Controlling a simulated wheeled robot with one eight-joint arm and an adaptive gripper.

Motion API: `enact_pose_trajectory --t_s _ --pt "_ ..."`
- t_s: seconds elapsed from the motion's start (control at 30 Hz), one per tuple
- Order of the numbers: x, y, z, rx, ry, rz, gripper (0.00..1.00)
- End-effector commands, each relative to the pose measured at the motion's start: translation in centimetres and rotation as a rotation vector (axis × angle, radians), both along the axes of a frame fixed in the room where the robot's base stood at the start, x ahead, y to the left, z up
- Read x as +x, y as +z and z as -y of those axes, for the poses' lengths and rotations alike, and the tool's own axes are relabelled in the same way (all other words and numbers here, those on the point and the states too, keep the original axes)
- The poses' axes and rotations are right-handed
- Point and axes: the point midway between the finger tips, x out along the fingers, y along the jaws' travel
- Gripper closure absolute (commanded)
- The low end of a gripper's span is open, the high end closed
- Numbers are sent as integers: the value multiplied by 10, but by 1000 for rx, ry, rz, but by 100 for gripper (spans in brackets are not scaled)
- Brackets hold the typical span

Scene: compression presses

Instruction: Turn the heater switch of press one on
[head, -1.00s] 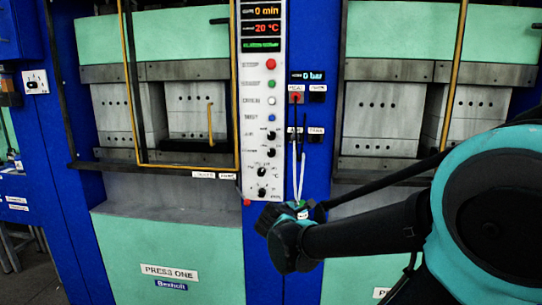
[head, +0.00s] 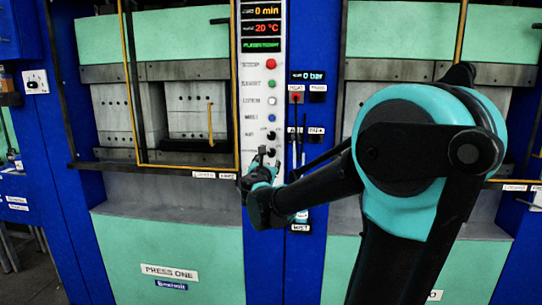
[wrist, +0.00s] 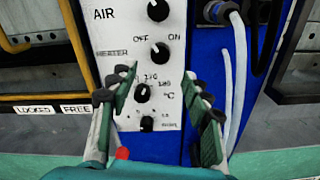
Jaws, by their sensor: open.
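The heater switch (wrist: 159,55) is a round black knob on the white control panel, with OFF printed at its upper left and ON at its upper right. Its pointing direction is too blurred to tell. In the head view the switch (head: 270,152) shows just above my gripper. My gripper (wrist: 162,80) is open and empty in front of the panel. Its green-padded fingers are on either side of the panel's lower part, with their tips slightly below the heater switch. No contact with the switch is visible. In the head view my gripper (head: 266,160) hides the lower knobs.
The AIR knob (wrist: 158,10) is above the heater switch; a temperature knob (wrist: 143,92) and another knob (wrist: 147,123) are below. White hoses (wrist: 236,70) hang on the blue column at right. Press one's yellow-framed guard (head: 133,80) is at left.

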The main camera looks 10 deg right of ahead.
Motion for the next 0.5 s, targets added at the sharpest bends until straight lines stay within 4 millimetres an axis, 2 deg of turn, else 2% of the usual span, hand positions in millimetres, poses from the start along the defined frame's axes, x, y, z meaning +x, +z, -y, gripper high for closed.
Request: enact_pose_trajectory --t_s 0.3,0.5 --pt "58 0 20 1 -3 0 51" --pt "82 0 27 1 -2 0 51"
